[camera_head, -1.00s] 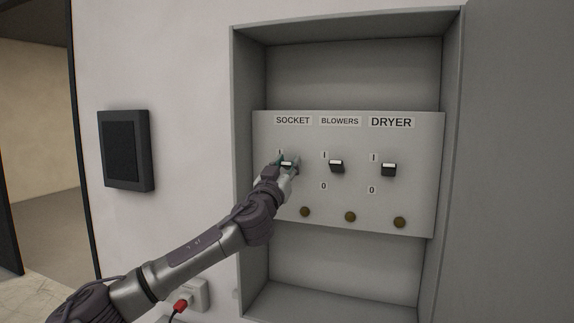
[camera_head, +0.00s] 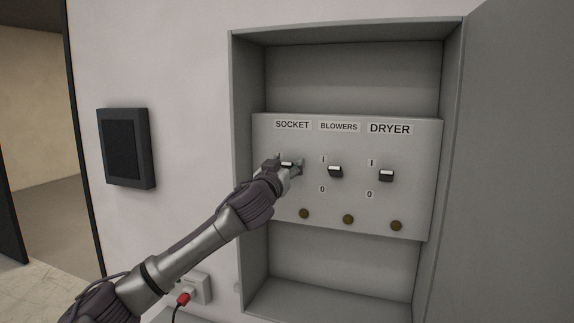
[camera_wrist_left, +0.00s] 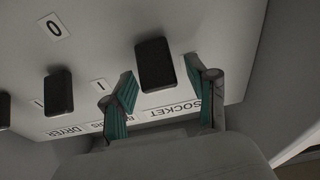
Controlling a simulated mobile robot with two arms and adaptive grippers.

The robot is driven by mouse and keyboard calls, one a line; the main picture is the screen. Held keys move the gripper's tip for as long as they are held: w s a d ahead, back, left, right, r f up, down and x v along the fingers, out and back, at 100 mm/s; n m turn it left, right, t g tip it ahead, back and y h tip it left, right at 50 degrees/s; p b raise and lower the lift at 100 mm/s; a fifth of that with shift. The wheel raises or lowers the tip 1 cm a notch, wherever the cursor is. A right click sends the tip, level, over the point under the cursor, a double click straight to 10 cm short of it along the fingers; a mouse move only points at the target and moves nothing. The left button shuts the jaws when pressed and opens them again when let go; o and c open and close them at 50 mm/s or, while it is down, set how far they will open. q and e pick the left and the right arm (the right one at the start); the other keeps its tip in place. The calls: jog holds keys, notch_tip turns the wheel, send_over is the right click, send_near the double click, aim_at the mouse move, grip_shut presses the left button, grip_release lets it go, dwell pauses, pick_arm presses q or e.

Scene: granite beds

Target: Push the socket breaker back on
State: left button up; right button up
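The socket breaker (camera_head: 287,164) is the left switch under the SOCKET label on the grey panel (camera_head: 420,150). It is a dark rocker with a pale strip, partly hidden by my left gripper (camera_head: 284,166). In the left wrist view, where the labels appear upside down, the dark socket breaker (camera_wrist_left: 154,65) lies between the two teal-padded fingers of my left gripper (camera_wrist_left: 161,75). The fingers are apart, with a gap on each side of the breaker. I cannot tell whether they touch the panel, nor the breaker's on or off position. My right gripper is not in view.
The blowers switch (camera_head: 335,171) and dryer switch (camera_head: 386,176) sit to the right, with I above and 0 below. Several round brown knobs (camera_head: 348,219) are below. The cabinet's side walls (camera_head: 249,150) and open door (camera_head: 515,170) border the panel. A red plug (camera_head: 184,298) is low left.

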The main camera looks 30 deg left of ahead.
pick_arm(q)
jog(key=v, duration=1.2)
jog(key=shift+d+f, duration=0.1)
jog(key=shift+f, duration=0.05)
dwell(0.3)
